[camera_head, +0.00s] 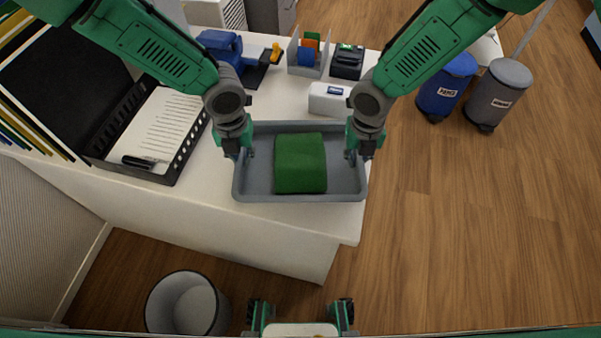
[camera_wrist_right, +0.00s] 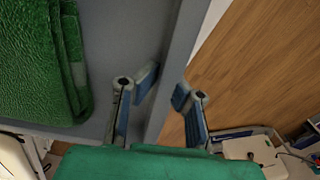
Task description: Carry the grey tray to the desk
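The grey tray (camera_head: 346,190) is level at the right end of the white desk (camera_head: 190,195), near its front corner. A folded green cloth (camera_head: 300,163) lies in it and also fills the upper left of the right wrist view (camera_wrist_right: 40,60). My left gripper (camera_head: 239,152) is at the tray's left rim, its fingers on both sides of the wall.
A black paper tray (camera_head: 175,160) stands left of the grey tray. A white box (camera_head: 328,98), a black device (camera_head: 347,62) and a blue tool (camera_head: 225,48) stand behind it. Two bins (camera_head: 446,86) stand on the wooden floor at right; a waste basket (camera_head: 187,305) stands in front.

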